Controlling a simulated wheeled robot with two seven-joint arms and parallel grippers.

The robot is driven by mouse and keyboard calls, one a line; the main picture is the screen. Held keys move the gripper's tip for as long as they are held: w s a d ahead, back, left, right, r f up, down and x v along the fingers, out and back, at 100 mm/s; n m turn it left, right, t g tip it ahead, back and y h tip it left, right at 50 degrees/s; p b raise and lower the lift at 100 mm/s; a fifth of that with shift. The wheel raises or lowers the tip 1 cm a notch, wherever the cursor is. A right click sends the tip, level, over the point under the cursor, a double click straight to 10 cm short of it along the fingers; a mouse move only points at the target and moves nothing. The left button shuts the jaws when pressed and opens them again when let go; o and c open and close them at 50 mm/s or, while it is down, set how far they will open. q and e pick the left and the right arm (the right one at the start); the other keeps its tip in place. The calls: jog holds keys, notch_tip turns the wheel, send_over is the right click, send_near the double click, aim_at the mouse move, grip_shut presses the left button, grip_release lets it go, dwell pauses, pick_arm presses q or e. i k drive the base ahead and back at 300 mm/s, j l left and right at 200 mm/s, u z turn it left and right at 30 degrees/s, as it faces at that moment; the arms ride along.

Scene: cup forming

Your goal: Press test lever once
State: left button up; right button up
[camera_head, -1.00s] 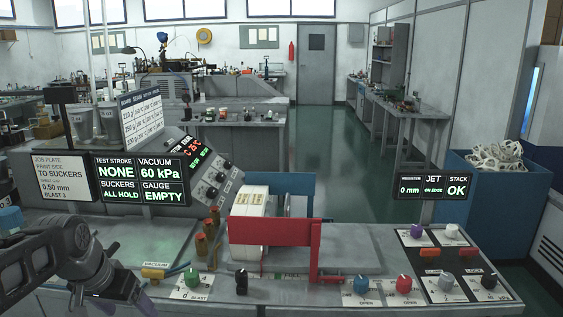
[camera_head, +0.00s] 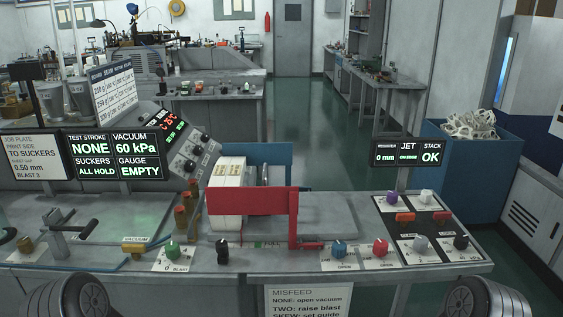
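At the far left of the bench a grey upright post with a black-gripped handle (camera_head: 88,229) stands on a small plate. It looks like the test lever, but I read no label on it. A dark bar with a rounded end (camera_head: 8,235) shows at the left edge. The status display (camera_head: 114,155) reads test stroke NONE, vacuum 60 kPa, suckers ALL HOLD and gauge EMPTY. Neither gripper is in view. Only rounded dark parts of my arms show at the bottom left and bottom right edges, apart from the lever.
A brass knob (camera_head: 25,245) and a yellow vacuum handle (camera_head: 135,243) sit near the lever. A green blast knob (camera_head: 172,248) and a black knob (camera_head: 222,252) are further right. A red guard (camera_head: 245,202) stands before white stacks. The right panel (camera_head: 420,228) carries several knobs.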

aim_at(86, 231)
jog(key=u, duration=1.25)
